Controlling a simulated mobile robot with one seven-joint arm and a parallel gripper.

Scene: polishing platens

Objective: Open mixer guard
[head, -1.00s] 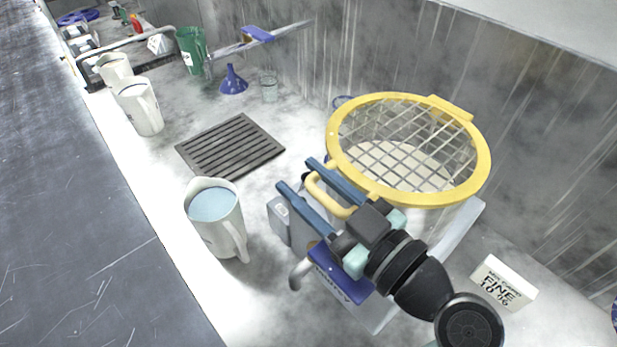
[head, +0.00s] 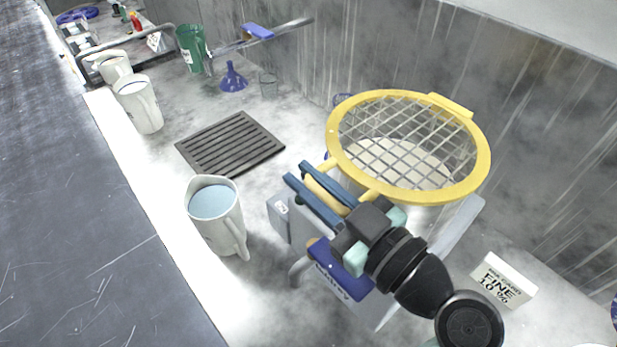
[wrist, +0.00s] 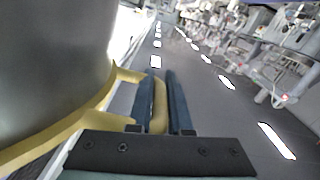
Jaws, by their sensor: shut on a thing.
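The mixer guard (head: 333,146) is a round yellow rim with a wire mesh, lying over the mixer bowl (head: 402,160), which has pale contents. A yellow loop handle (head: 317,185) sticks out from the rim's near left side. My gripper (head: 308,176) is shut on this handle, with one blue finger on each side of it. In the wrist view the handle (wrist: 159,105) stands between the two fingers (wrist: 160,85). The bowl's metal side (wrist: 50,60) fills the left of that view. The guard appears down over the bowl. My gripper hides part of the mixer body (head: 345,283).
A pitcher of bluish liquid (head: 215,212) stands left of the mixer. A dark slatted grate (head: 230,143) lies behind it. A label card reading FINE 10 % (head: 497,282) is at right. A blue funnel (head: 233,80) and a green pitcher (head: 190,48) stand further back. The wall is behind the mixer.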

